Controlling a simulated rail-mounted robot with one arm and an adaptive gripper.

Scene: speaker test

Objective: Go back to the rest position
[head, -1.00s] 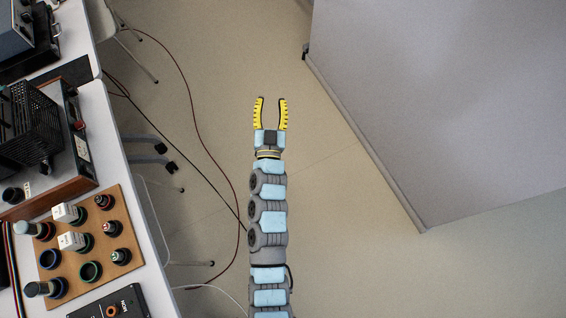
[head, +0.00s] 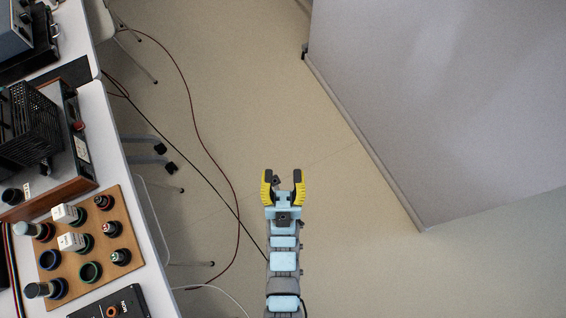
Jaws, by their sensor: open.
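My gripper (head: 283,185) has yellow and dark fingers and is in the lower middle of the head view. Its fingers are apart and nothing is between them. It is over bare floor, to the right of the table and clear of everything around it. My arm runs down from it to the bottom edge of the picture.
A white table (head: 133,210) on the left carries a brown board (head: 72,252) with several knobs and cylinders, and electrical devices (head: 28,125). Cables (head: 190,95) lie on the floor beside it. A large grey panel (head: 440,100) stands at the right.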

